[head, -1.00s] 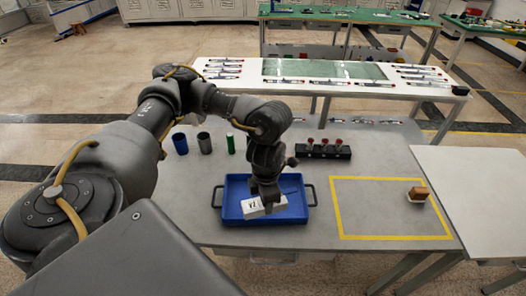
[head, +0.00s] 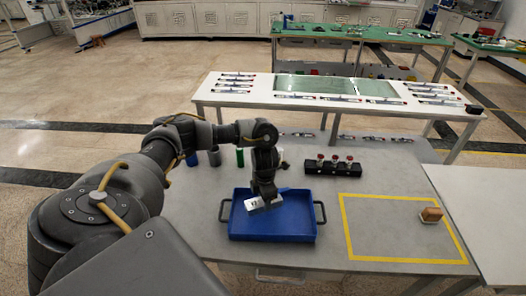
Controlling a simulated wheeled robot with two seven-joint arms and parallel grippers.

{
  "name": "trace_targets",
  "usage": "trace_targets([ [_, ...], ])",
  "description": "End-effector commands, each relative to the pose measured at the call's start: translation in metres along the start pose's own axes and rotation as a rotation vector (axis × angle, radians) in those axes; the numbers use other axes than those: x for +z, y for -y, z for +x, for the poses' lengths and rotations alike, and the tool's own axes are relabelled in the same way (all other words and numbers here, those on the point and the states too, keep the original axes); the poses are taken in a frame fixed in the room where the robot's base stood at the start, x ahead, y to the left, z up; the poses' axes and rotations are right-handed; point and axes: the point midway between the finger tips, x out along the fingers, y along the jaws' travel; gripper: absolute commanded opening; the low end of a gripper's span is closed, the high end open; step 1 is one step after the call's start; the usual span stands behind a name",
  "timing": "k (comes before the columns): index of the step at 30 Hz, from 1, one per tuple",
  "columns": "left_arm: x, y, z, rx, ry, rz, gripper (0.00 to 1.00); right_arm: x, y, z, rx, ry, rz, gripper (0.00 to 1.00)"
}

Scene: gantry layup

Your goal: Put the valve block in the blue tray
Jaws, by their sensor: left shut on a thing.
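The valve block (head: 257,203), a pale block with dark marks, is in my left gripper (head: 265,194). The gripper points down and is shut on the block. The block is slightly tilted in the picture and lies over the back-left part of the blue tray (head: 285,230). I cannot tell whether it touches the tray floor. The tray is shallow, with a dark handle on each side, and looks otherwise empty. My right gripper is not in view.
A black rack with red-topped pieces (head: 333,167) stands behind the tray to the right. A grey cup (head: 214,157) and a green cylinder (head: 240,157) stand behind my left arm. A brown-topped block (head: 431,215) sits inside the yellow outline, which is mostly clear.

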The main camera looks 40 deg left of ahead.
Motion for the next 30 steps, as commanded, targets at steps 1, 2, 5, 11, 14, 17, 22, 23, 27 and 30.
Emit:
trace_targets([
  [1, 0.001, -0.004, 0.002, 0.000, 0.000, -0.002, 0.03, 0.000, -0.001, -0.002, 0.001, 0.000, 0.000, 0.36],
  [2, 0.002, -0.005, 0.004, 0.000, 0.001, 0.000, 0.03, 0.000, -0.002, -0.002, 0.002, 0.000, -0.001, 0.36],
  [5, 0.003, -0.007, 0.007, 0.001, 0.002, 0.001, 0.03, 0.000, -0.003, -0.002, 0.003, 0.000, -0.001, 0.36],
  [11, 0.003, -0.012, 0.014, 0.001, -0.001, 0.000, 0.03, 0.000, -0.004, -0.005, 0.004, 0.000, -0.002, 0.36],
  [14, 0.002, -0.011, 0.027, 0.001, -0.003, 0.001, 0.03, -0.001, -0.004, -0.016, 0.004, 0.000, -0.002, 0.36],
  [17, 0.004, -0.011, 0.038, 0.000, 0.000, 0.001, 0.03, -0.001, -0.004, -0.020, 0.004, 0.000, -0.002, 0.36],
  [22, 0.004, -0.011, 0.043, 0.002, 0.003, 0.003, 0.03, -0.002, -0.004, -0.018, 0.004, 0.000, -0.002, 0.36],
  [23, 0.004, -0.011, 0.043, 0.002, 0.003, 0.003, 0.03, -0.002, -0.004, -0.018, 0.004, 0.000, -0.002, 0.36],
  [27, 0.004, -0.011, 0.044, 0.002, 0.003, 0.002, 0.03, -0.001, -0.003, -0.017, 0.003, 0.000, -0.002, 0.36],
  [30, 0.004, -0.011, 0.045, 0.001, 0.002, 0.002, 0.48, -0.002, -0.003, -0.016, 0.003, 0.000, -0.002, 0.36],
])
